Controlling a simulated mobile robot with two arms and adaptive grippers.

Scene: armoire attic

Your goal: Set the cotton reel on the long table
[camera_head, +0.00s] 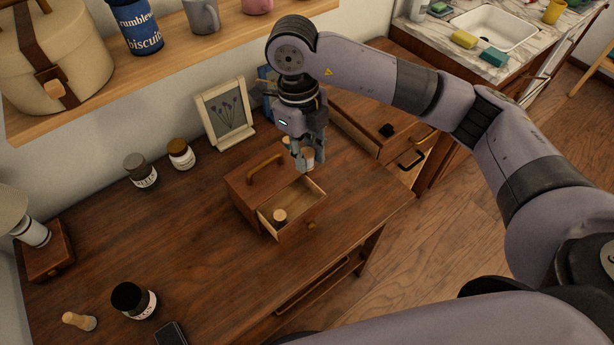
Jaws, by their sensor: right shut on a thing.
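My right gripper (307,164) points down above the back right of the long table (200,245). It is shut on a small pale reel (309,155), apparently the cotton reel, partly hidden by the fingers. The held reel is beside the small wooden sewing box (243,188), near its open drawer (308,208); its exact height above the table is hard to tell. Another small reel-like thing (280,214) stands inside the drawer. My left gripper is not in view.
A picture frame (225,114), a brown-capped jar (181,154) and a grey-capped jar (140,171) stand at the back. A black-lidded jar (133,300), a wooden peg-like piece (79,321) and a lamp (28,229) are at left. The table's middle is clear.

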